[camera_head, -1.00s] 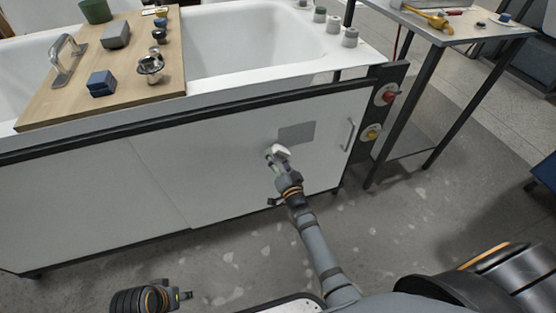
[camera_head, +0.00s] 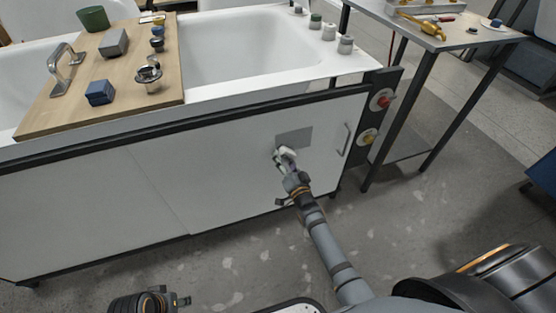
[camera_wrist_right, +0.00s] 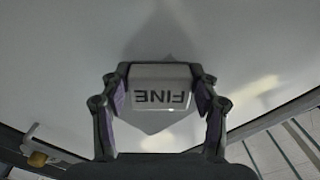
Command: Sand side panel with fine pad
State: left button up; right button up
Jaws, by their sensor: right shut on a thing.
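The white side panel (camera_head: 235,165) forms the front of the bathtub stand, with a darker grey rectangular patch (camera_head: 294,138) near its right end. My right gripper (camera_head: 284,154) is at the panel, just below and left of the patch's middle. In the right wrist view it is shut on a pale pad (camera_wrist_right: 160,90) marked FINE, which appears upside down. The grey patch shows behind the pad (camera_wrist_right: 165,122). Whether the pad touches the panel I cannot tell. My left gripper (camera_head: 182,300) is low at the bottom left, away from the panel, its fingers too small to judge.
A wooden board (camera_head: 125,70) across the white tub (camera_head: 250,45) carries a grey block (camera_head: 114,42), a blue block (camera_head: 99,92), a green cup (camera_head: 92,18) and metal fittings.

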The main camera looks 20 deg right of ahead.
aim_at(295, 157)
jog(key=shift+d, duration=0.2)
jog(key=shift+w+d+p, duration=0.2)
jog(key=shift+d+p, duration=0.25)
jog(key=shift+d, duration=1.3)
jog(key=shift+s+p, duration=0.1)
jog(key=shift+p, duration=0.2)
jog(key=shift+a+r, duration=0.15)
jog(key=shift+a, duration=2.2)
jog(key=shift+a+p, duration=0.4)
jog(key=shift+a, duration=1.05)
jog(key=shift+s, duration=0.1)
